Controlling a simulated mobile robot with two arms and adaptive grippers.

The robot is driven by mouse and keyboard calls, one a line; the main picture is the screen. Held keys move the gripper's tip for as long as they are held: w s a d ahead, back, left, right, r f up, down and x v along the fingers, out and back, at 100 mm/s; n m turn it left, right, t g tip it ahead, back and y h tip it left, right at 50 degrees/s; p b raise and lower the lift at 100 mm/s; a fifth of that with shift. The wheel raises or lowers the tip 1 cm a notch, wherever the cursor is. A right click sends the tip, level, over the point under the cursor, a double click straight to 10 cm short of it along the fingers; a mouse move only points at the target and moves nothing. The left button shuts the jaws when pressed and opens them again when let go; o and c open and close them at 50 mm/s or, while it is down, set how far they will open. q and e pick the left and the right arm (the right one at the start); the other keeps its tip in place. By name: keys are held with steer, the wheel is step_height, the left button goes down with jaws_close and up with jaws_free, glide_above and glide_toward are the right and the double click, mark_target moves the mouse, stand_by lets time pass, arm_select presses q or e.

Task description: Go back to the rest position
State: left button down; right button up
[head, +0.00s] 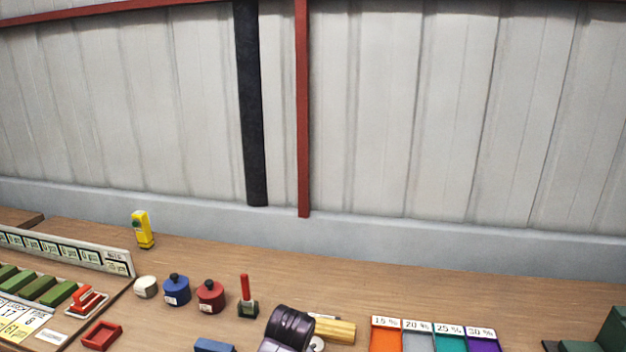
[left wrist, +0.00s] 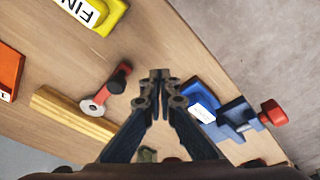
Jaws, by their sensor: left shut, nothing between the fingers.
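My left gripper (left wrist: 160,76) shows in the left wrist view with its dark fingers drawn together at the tips and nothing between them. It is over the wooden table (left wrist: 150,35); the height above it is hard to tell. In the head view, a dark rounded part at the bottom middle looks like my own arm, and the gripper's fingers do not show there. My right gripper is in neither view.
Left of the fingers are a red-handled tool with a disc (left wrist: 107,90) and a yellow bar (left wrist: 70,113); right is a blue clamp-like device (left wrist: 240,117). Coloured percentage trays (head: 385,338), blue (head: 176,290) and red (head: 211,296) pots stand on the table. Its back strip is mostly clear.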

arm_select(q)
steer(key=s+a+f+m+h, duration=0.1)
steer(key=s+a+f+m, duration=0.2)
steer(key=s, duration=0.4)
steer(key=s+a+f+m, duration=0.1)
steer(key=s+a+f, duration=0.3)
steer(key=s, duration=0.4)
steer(key=s+a+r+m+t, duration=0.1)
steer(key=s+a+r+m, duration=0.2)
steer(key=s, duration=0.4)
steer(key=s+a+r+m, duration=0.2)
steer(key=s+a, duration=0.2)
steer(key=s, duration=0.4)
step_height(320, 180, down, 30)
steer(key=s+g+b, duration=0.1)
steer(key=b, duration=0.3)
steer(key=s+a+f+g+b, duration=0.1)
steer(key=s+a+f+b, duration=0.2)
steer(key=s+f, duration=1.4)
step_height(320, 180, down, 3)
steer(key=shift+s+a+m, duration=0.15)
steer(key=shift+s+m, duration=0.15)
